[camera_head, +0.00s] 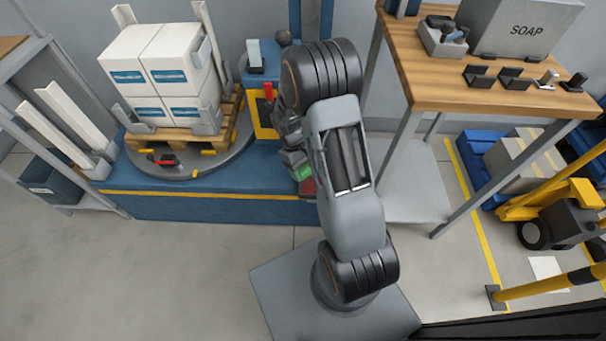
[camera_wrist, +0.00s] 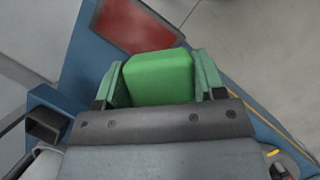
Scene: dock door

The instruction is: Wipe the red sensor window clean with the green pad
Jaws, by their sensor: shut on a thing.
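The green pad (camera_wrist: 158,78) is held between the two fingers of my gripper (camera_wrist: 160,82) in the wrist view. The red sensor window (camera_wrist: 134,24) lies just beyond the pad, on a blue surface, with faint paler smudges on it. From this view I cannot tell whether the pad touches the window. In the head view the pad (camera_head: 303,172) is a small green patch under my gripper (camera_head: 298,165), and the red window (camera_head: 308,187) shows as a sliver beside my arm, which hides the rest.
A turntable (camera_head: 190,165) with a pallet of white boxes (camera_head: 165,70) stands on the blue platform (camera_head: 220,205) at left. The floor in front of the platform is clear.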

